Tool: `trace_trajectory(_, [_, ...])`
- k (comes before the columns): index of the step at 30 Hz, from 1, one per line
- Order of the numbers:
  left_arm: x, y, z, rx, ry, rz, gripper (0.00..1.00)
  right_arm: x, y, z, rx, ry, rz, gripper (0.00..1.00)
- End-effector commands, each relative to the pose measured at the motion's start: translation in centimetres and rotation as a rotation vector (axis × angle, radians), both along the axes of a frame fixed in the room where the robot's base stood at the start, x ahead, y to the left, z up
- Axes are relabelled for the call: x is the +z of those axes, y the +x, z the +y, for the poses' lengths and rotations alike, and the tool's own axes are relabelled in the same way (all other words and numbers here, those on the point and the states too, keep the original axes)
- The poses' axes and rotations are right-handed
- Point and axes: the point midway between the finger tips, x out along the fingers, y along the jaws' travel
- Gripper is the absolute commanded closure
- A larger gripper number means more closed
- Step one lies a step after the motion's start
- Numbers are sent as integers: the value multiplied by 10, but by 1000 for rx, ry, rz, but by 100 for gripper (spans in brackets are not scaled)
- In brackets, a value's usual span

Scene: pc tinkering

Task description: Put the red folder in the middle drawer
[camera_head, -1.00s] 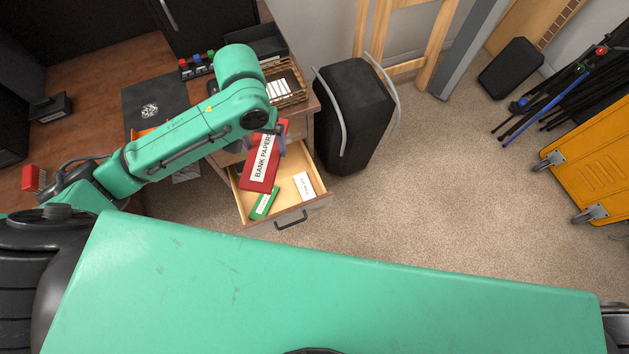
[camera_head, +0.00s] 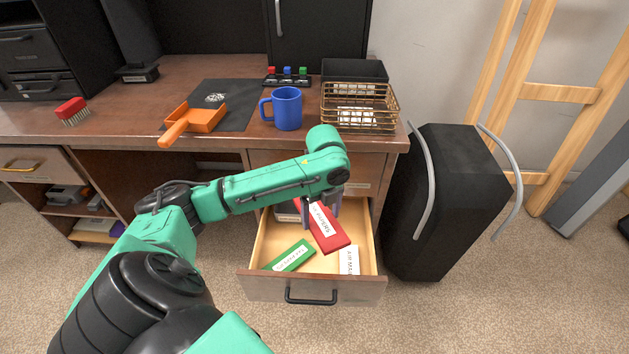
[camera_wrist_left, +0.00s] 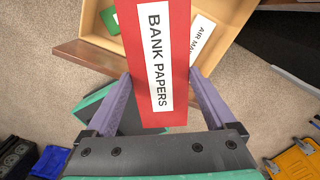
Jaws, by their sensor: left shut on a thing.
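The red folder (camera_head: 338,238) has a white label reading "BANK PAPERS" in the left wrist view (camera_wrist_left: 182,60). My left gripper (camera_head: 321,212) is shut on it, with the purple fingers (camera_wrist_left: 158,105) at its two sides. The folder is over an open drawer (camera_head: 350,289) below the desk's closed top drawer; its exact height above the drawer floor is unclear. In the drawer lie a green folder (camera_head: 290,256) and a white "AIR MAIL" item (camera_head: 349,260). Its back is partly hidden by my arm. My right gripper is not in view.
The desk top holds a blue mug (camera_head: 287,108), an orange dustpan (camera_head: 195,119), a wire tray (camera_head: 360,108) and a red brush (camera_head: 71,110). A black case (camera_head: 450,200) stands close to the drawer's right. Carpet in front of the drawer is clear.

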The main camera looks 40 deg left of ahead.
Motion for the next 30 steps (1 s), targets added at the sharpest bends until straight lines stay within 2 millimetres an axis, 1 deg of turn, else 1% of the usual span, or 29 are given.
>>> trace_trajectory(1, [-30, 3, 10, -118, -3, -2, 72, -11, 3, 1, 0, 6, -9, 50])
trace_trajectory(3, [-41, 7, 21, -288, -8, -6, 72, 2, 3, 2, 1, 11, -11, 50])
trace_trajectory(6, [-47, 10, 30, -445, -15, -12, 72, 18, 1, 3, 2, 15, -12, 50])
trace_trajectory(8, [-49, 10, 33, -492, -17, -12, 72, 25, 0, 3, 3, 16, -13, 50])
trace_trajectory(9, [-53, 10, 33, -506, -18, -11, 72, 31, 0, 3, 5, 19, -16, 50])
trace_trajectory(11, [-65, 10, 33, -514, -19, -9, 72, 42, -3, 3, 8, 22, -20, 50])
trace_trajectory(12, [-76, 10, 33, -513, -19, -10, 72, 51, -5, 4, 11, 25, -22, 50])
trace_trajectory(13, [-86, 9, 33, -512, -19, -7, 72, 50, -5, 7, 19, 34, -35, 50])
trace_trajectory(15, [-108, 9, 33, -512, -19, -7, 72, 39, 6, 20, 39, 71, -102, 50])
trace_trajectory(17, [-120, 10, 33, -512, -18, -10, 72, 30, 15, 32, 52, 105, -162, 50])
trace_trajectory(21, [-156, 9, 33, -511, -19, -9, 72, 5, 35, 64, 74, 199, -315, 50])
trace_trajectory(24, [-181, 9, 33, -511, -18, -9, 72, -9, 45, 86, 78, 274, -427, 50])
trace_trajectory(27, [-200, 10, 33, -511, -17, -10, 72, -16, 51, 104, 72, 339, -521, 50])
trace_trajectory(30, [-208, 10, 33, -512, -17, -12, 72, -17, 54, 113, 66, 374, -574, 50])
